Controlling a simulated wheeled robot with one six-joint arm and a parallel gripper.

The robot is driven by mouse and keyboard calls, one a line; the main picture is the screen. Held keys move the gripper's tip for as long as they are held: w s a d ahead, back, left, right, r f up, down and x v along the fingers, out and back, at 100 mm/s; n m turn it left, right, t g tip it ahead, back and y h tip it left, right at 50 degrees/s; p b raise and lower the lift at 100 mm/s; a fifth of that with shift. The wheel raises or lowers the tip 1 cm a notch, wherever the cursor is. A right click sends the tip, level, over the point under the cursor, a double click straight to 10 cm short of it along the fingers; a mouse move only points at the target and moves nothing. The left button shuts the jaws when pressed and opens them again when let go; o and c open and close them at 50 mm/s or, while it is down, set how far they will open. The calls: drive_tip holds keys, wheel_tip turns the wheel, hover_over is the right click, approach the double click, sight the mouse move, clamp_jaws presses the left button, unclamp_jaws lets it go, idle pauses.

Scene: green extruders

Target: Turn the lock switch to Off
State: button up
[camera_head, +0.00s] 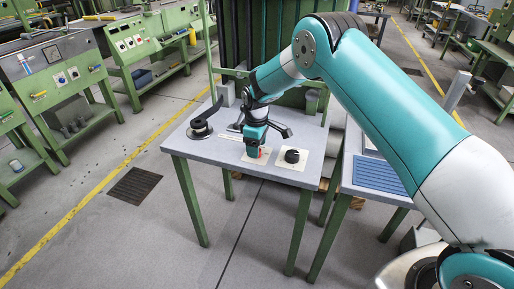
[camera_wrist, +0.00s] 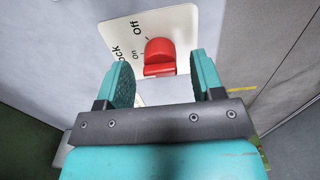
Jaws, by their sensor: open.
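The lock switch is a red knob (camera_wrist: 159,57) on a white plate (camera_wrist: 116,32) printed with "Lock", "On" and "Off". I cannot tell which mark the knob points to. In the wrist view my gripper (camera_wrist: 162,62) is open, with one teal finger on each side of the knob and a gap on both sides. In the head view my gripper (camera_head: 254,153) points down at the plate (camera_head: 252,164) on the grey table (camera_head: 222,152). Only a little red of the switch (camera_head: 264,153) shows there, the rest hidden by the gripper.
A black knob (camera_head: 292,156) on its own white plate sits right of the switch. A black lever device (camera_head: 201,126) stands on the table's left side. A blue ribbed mat (camera_head: 379,176) lies on the neighbouring table at right. A floor grate (camera_head: 134,186) lies left of the table.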

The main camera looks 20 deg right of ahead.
drive_tip(key=shift+f, duration=0.8)
drive_tip(key=c, duration=0.9)
drive_tip(key=shift+m, duration=0.3)
drive_tip(key=m+b, duration=0.1)
drive_tip(key=m, duration=0.4)
drive_tip(key=shift+m+b, duration=0.3)
drive_tip(key=m, duration=0.5)
drive_tip(key=shift+m+b, duration=0.3)
drive_tip(key=shift+b, duration=0.05)
